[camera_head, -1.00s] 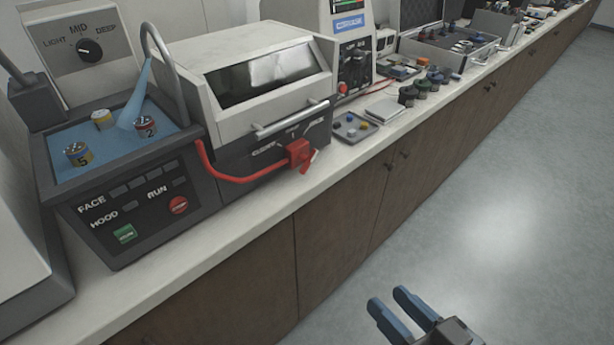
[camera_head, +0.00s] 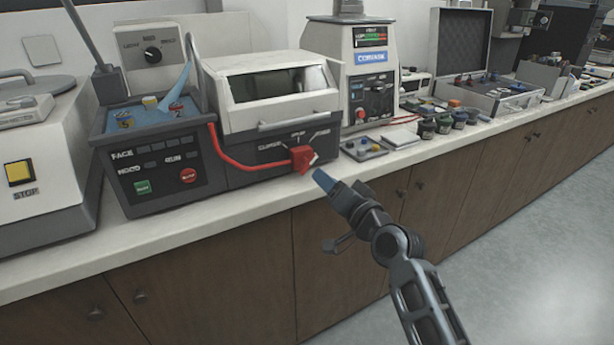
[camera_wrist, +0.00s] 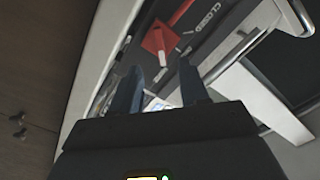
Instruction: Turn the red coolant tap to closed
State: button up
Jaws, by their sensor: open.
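The red coolant tap (camera_head: 302,158) is on the front of the grey machine base, at the end of a red hose (camera_head: 238,160). Its short handle points down to the right, away from the CLOSED label on its left. In the wrist view the tap (camera_wrist: 158,40) is beyond the fingertips, beside the printed word CLOSED. My gripper (camera_head: 320,177) is just in front of the counter edge, to the lower right of the tap and apart from it. In the wrist view its two blue fingers (camera_wrist: 157,88) are spread with nothing between them.
The white hood with a bar handle (camera_head: 285,122) is above the tap. A grey tray of small parts (camera_head: 363,149) and several dark jars lie to the right. A blue coolant basin with labelled pieces and buttons is at left. Cabinets (camera_head: 240,260) run below the counter.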

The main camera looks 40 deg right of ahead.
aim_at(310, 166)
jog(key=shift+p+x, duration=0.55)
jog(key=shift+x, duration=3.35)
jog(key=shift+c, duration=0.3)
grip_shut()
